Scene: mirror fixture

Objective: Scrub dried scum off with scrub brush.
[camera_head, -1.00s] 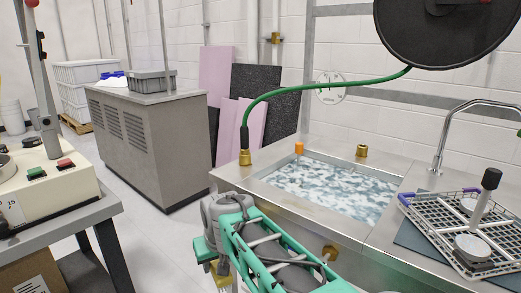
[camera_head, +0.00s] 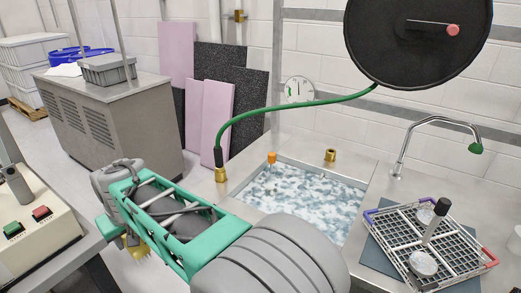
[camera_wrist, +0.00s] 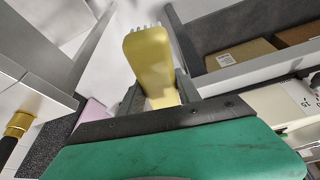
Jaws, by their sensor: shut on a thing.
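My gripper (camera_wrist: 158,92) is shut on a yellow scrub brush (camera_wrist: 150,60). In the wrist view the brush sits between the two dark fingers, with pale bristle tufts at its far end. In the head view a small part of the brush (camera_head: 136,248) shows below the end of my green arm, over the floor left of the sink unit. A metal basin (camera_head: 361,190) is filled with mottled blue and white. I cannot tell whether this is scum, foam or water. My gripper is apart from the basin.
A wire rack (camera_head: 388,232) with round pieces and a black-handled tool (camera_head: 436,218) stands right of the basin, under a curved tap (camera_head: 404,145). A green hose (camera_head: 270,111) runs from a black reel (camera_head: 415,40). A cream control box (camera_head: 35,215) stands at left.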

